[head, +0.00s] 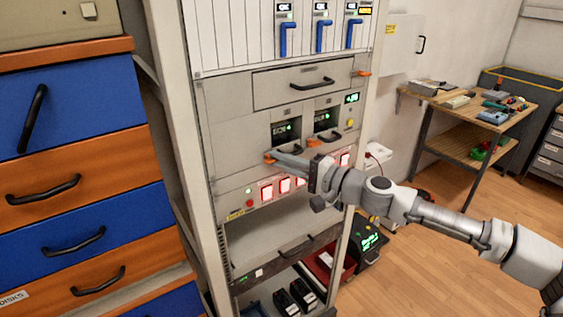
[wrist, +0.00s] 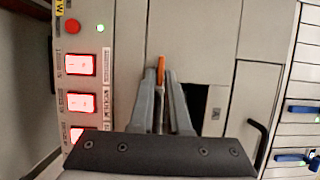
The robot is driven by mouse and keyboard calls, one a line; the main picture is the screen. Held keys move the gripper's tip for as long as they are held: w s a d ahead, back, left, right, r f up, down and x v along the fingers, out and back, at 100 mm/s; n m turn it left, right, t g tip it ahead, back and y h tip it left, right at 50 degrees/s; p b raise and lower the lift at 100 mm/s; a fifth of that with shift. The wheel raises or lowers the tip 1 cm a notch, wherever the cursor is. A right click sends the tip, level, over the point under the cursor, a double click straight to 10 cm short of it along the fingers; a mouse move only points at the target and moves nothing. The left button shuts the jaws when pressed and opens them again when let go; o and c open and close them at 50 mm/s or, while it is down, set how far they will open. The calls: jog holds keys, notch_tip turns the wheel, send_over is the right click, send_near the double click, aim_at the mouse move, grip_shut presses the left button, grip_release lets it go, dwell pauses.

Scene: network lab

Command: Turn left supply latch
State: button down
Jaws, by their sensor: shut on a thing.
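The left supply latch (head: 268,156) is a small orange lever at the lower left of the left supply unit (head: 286,131), on the grey rack front. In the wrist view the orange latch (wrist: 160,65) sticks out from between my fingertips. My gripper (head: 277,156) reaches in from the right and is shut on the latch; it also shows in the wrist view (wrist: 161,84). The part of the latch between the fingers is hidden. A second orange latch (head: 312,142) shows just above my wrist, by the right supply unit (head: 326,118).
A row of lit red switches (head: 267,193) lies just below my gripper. A drawer with a black handle (head: 312,84) is above the supply units. Blue-handled modules (head: 320,37) are at the top. Blue and orange drawers (head: 75,148) stand left; a workbench (head: 470,105) stands right.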

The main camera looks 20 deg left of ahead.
jog(key=c, duration=0.9)
grip_release()
jog(key=v, duration=1.7)
jog(key=shift+d+b, duration=0.15)
jog(key=shift+b, duration=0.25)
